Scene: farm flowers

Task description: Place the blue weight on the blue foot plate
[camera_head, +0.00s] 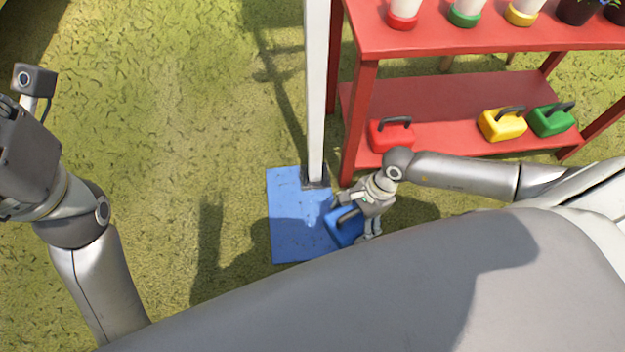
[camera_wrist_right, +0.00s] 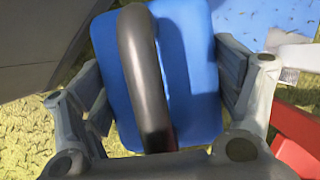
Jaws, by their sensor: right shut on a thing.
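The blue weight (camera_head: 345,231), a blue block with a dark curved handle, shows at the right edge of the blue foot plate (camera_head: 288,225) in the head view. I cannot tell whether it touches the plate. My right gripper (camera_head: 355,215) is shut on the weight. In the right wrist view the weight (camera_wrist_right: 190,75) fills the middle, its black handle running lengthwise, with a finger on each side. The foot plate (camera_wrist_right: 262,18) shows at the top right there. My left arm is at the left of the head view; its fingertips are out of frame.
A white post (camera_head: 316,90) rises from the plate's right side. A red shelf (camera_head: 430,95) stands beyond, with a red weight (camera_head: 388,137), a yellow weight (camera_head: 505,125) and a green weight (camera_head: 552,120) on its lower board. Grass left of the plate is clear.

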